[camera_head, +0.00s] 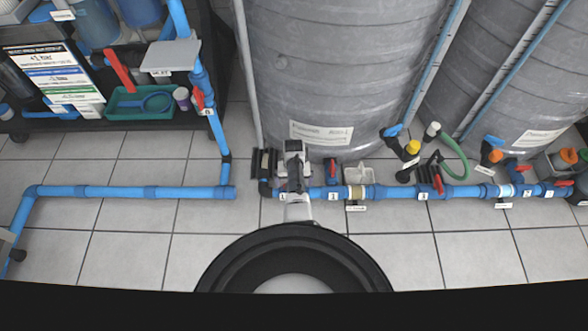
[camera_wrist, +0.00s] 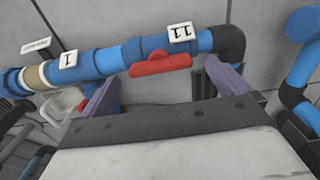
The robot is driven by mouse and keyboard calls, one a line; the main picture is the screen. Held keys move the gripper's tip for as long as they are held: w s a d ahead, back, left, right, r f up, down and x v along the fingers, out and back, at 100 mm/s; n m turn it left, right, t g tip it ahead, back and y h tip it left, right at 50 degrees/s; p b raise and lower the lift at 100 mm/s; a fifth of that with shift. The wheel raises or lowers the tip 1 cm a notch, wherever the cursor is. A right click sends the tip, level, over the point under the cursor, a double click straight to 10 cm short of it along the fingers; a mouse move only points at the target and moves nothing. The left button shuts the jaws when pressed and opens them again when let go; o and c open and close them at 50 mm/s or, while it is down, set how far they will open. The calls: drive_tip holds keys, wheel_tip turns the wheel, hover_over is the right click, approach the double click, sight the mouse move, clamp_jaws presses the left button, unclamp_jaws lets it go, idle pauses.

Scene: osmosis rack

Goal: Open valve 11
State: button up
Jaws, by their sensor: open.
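Valve 11 shows in the wrist view as a blue body (camera_wrist: 150,46) on the blue pipe, with a white "11" label (camera_wrist: 180,33). Its red handle (camera_wrist: 160,64) looks roughly in line with the pipe in this picture. My gripper (camera_wrist: 162,72) is open, one purple finger to the left of the handle and one to the right. The handle appears between the fingertips with gaps at both sides; contact is not visible. In the head view my gripper (camera_head: 294,165) is over the left end of the floor pipe and hides most of valve 11.
Valve 1, with a red handle (camera_head: 331,168), is just right of my gripper; its "1" label (camera_wrist: 68,58) shows in the wrist view. A large grey tank (camera_head: 320,60) stands close behind. More valves (camera_head: 437,185) line the pipe rightward. Open tiled floor (camera_head: 130,240) lies in front.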

wheel_tip(320, 180, up, 11)
drive_tip(key=p, duration=0.3)
drive_tip(key=shift+r, duration=0.15)
idle(0.3)
